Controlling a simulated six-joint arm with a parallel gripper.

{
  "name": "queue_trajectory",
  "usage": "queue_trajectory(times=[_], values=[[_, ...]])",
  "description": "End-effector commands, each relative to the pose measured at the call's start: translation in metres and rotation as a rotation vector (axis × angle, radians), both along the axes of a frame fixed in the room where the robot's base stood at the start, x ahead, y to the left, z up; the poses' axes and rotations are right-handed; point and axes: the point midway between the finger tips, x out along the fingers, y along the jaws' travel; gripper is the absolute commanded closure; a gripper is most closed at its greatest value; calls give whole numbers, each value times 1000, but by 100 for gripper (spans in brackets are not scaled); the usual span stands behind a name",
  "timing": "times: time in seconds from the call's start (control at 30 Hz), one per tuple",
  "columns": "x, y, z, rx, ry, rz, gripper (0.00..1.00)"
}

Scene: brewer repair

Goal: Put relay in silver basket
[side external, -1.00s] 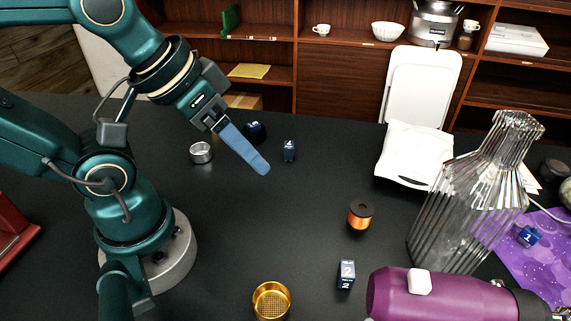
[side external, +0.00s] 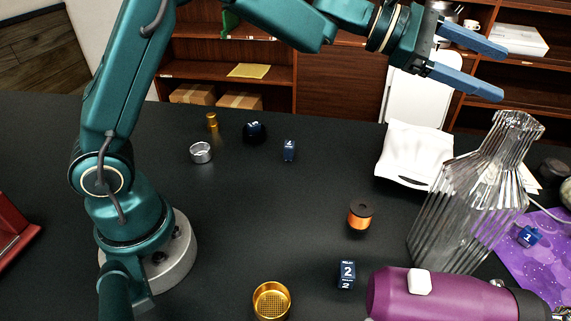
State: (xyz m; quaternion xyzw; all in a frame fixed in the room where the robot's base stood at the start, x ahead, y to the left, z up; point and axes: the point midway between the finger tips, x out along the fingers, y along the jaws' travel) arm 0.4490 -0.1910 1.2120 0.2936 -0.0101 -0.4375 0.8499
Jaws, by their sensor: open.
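The silver basket (side external: 201,153), a small round metal cup, stands on the left half of the black table. A dark blue relay block marked 2 (side external: 346,274) sits at the front, right of a gold basket (side external: 271,300). Another blue block (side external: 289,151) stands right of the silver basket, and one more (side external: 255,131) is at a black round object. A blue block marked 1 (side external: 530,236) is on the purple mat at the right. My gripper (side external: 503,72) is raised at the upper right, its blue fingers spread and empty, far from the silver basket.
A tall ribbed glass carafe (side external: 465,215) and a purple cylinder (side external: 435,294) crowd the right. The table's centre is clear.

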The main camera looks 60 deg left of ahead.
Motion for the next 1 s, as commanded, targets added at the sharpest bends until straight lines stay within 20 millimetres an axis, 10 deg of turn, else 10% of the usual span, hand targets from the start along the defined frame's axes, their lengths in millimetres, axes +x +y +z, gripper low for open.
queue_trajectory(times=[0.23,0.5,1.0], values=[[56,2,-102,-229,269,178,28],[56,-4,-207,-253,457,245,28],[65,-25,-236,-236,490,240,28]])
